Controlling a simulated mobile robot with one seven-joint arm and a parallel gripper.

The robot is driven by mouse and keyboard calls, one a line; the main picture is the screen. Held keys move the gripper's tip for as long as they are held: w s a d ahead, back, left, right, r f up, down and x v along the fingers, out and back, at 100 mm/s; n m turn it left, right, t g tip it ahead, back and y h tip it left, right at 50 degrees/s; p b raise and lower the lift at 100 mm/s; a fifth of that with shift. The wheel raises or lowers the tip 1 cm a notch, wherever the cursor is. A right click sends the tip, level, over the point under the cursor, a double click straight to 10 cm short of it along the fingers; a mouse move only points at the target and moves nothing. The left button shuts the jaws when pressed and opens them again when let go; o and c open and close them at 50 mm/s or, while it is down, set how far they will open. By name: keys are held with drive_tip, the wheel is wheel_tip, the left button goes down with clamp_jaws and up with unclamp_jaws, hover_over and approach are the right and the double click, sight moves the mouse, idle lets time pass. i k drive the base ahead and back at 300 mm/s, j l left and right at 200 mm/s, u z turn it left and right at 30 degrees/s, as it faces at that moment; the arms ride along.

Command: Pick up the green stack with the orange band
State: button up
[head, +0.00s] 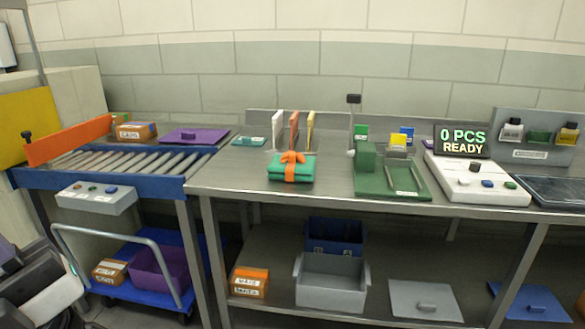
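The green stack (291,174) lies on the steel table near its front edge, left of the middle of the head view. An orange band (291,158) is wrapped around it and forms a bow-like knot on top. The stack lies flat, and nothing is touching it from above. My gripper cannot be made out in the head view; only dark and white parts, probably my arm, show at the lower left edge.
Upright dividers (294,131) stand behind the stack. A green press-like device (372,172) stands to its right, then a white control box (474,178). A roller conveyor (125,160) adjoins on the left. Grey (331,283) and blue bins sit on the lower shelf.

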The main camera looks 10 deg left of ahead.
sight(291, 166)
drive_tip(key=i+j+u, duration=0.2)
drive_tip(key=i, duration=0.25)
drive_tip(key=i+j+u, duration=0.15)
drive_tip(key=i, duration=0.3)
drive_tip(key=i+j+u, duration=0.2)
drive_tip(key=i, duration=0.25)
drive_tip(key=l, duration=0.1)
